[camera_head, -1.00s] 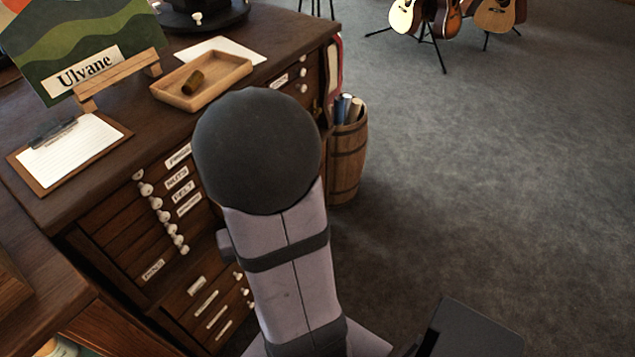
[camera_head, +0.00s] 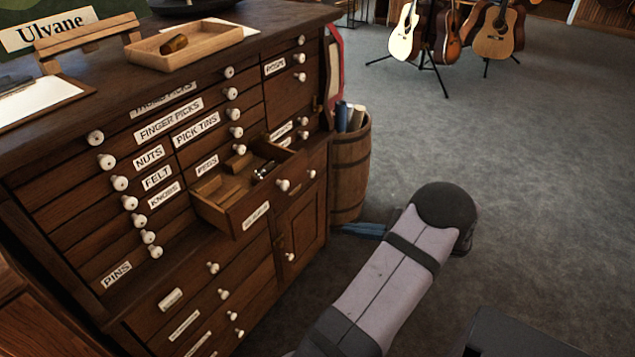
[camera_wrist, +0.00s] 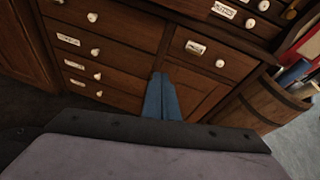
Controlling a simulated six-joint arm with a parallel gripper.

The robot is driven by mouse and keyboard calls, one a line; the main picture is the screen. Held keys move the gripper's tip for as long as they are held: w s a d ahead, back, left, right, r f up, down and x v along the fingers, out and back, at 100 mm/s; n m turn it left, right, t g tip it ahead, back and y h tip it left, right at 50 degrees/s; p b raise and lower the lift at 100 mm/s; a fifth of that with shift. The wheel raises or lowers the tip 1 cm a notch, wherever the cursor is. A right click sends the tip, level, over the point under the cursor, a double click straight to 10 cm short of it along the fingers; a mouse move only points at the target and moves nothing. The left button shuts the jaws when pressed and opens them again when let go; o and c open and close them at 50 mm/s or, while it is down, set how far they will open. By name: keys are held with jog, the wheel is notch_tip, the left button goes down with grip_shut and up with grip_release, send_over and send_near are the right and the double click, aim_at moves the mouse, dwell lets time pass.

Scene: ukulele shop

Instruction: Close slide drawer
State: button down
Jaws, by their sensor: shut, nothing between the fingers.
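The slide drawer (camera_head: 238,222) is pulled out of the dark wooden cabinet, in the middle of the head view. A white label and a white knob (camera_head: 283,185) are on its front. Its open top shows wooden dividers and a small dark, shiny item (camera_head: 264,170). My gripper's blue fingers (camera_head: 362,230) are low, to the right of the drawer and apart from it, in front of the barrel's base. In the wrist view the fingers (camera_wrist: 161,97) are together and empty, pointing toward the cabinet's lower front. My wrist hides part of the floor.
The cabinet has several other labelled drawers with white knobs, and a door (camera_head: 300,222) below the slide drawer. A barrel (camera_head: 350,172) with rolls stands at its right end. A wooden tray (camera_head: 185,42) sits on top. Carpet (camera_head: 540,180) to the right is clear.

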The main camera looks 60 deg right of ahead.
aim_at(306, 166)
jog(key=d+r+m+t+h, duration=0.1)
jog(key=d+r+m+t, duration=0.3)
jog(key=r, duration=0.6)
jog(key=shift+n, duration=0.5)
jog(key=w, duration=1.4)
jog(key=shift+w+d+f+b, duration=0.1)
jog(key=shift+w+d+b, duration=0.2)
jog(key=shift+b, duration=0.1)
jog(key=shift+w, duration=0.1)
jog(key=w, duration=0.9)
jog(key=shift+w, duration=0.15)
jog(key=shift+s, duration=0.2)
jog(key=s+p, duration=0.1)
jog(key=s, duration=1.2)
jog(key=shift+s, duration=0.35)
